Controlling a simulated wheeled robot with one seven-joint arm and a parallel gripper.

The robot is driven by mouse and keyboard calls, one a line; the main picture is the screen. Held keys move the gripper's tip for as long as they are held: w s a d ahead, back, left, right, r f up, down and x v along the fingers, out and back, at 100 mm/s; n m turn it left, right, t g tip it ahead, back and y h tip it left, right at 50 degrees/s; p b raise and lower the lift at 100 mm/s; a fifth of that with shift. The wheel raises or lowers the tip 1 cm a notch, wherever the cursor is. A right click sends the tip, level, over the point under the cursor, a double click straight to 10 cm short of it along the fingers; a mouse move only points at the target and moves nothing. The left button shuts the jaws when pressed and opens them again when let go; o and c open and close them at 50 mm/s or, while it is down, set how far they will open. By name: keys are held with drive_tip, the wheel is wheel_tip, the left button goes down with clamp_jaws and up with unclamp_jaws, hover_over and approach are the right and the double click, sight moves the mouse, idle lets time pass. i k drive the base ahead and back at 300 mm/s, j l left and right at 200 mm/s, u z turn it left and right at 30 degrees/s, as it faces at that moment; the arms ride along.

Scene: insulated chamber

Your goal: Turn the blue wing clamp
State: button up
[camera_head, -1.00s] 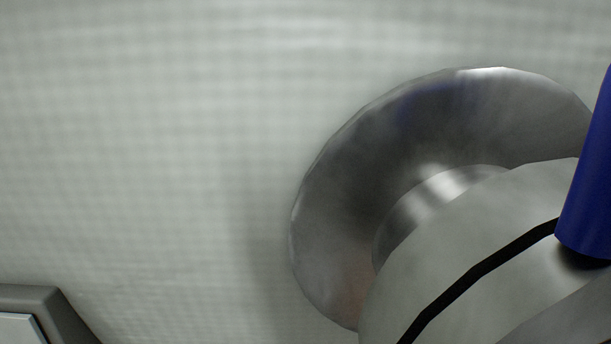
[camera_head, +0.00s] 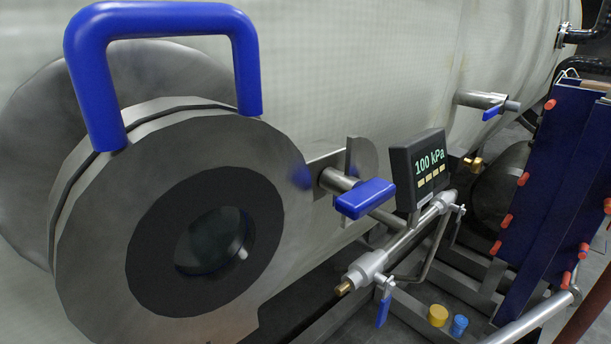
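The blue wing clamp (camera_head: 364,199) is a short, wide blue handle on a metal shaft. It sticks out at the right side of a round metal hatch (camera_head: 90,260), on a bracket fixed to the chamber wall. It lies roughly crosswise, tilted slightly up to the right. The hatch has a dark ring around a round window (camera_head: 213,243) and a large blue U-shaped handle (camera_head: 160,20) on top. The hatch appears closed against its flange. My gripper is not in view.
A display (camera_head: 425,168) reading 100 kPa stands right of the clamp. Below it runs metal piping with a blue-levered valve (camera_head: 383,308). A dark blue panel (camera_head: 540,180) with orange knobs is at the right. A yellow cap (camera_head: 438,315) and a blue cap (camera_head: 459,325) are low.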

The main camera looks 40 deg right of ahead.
sight(359, 190)
drive_tip(key=k, duration=1.1)
